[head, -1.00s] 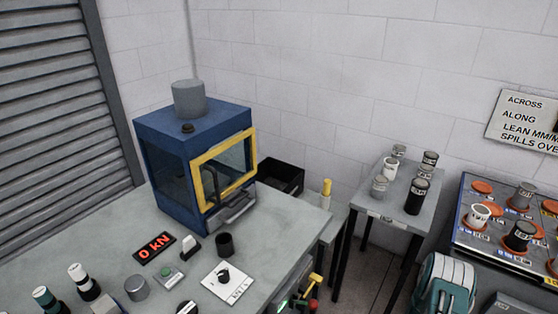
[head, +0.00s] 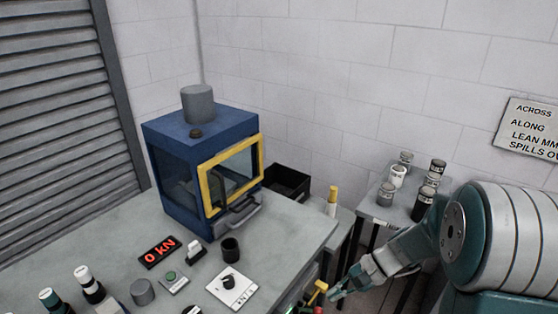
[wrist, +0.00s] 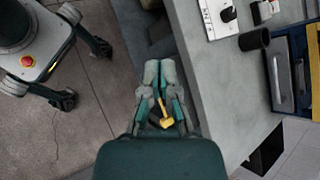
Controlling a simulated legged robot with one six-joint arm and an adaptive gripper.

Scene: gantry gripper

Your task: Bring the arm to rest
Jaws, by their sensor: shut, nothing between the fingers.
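My gripper (head: 338,289) shows at the lower right of the head view, low beside the right edge of the grey bench. The wrist view shows my gripper (wrist: 163,66) with its fingertips together and nothing between them. It points along the floor beside the bench edge. A yellow-handled fitting (head: 317,292) is just left of my gripper in the head view; a yellow piece (wrist: 160,122) also shows between the finger links in the wrist view, and I cannot tell whether it touches them. My arm's large teal and grey link covers the right of the head view.
The grey bench (head: 90,240) holds a blue press with a yellow-framed door (head: 205,150), a 0 kN display (head: 160,252) and a dark cup (head: 231,250). A small side table (head: 378,208) carries several canisters. Open floor (wrist: 75,130) lies left of the bench in the wrist view.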

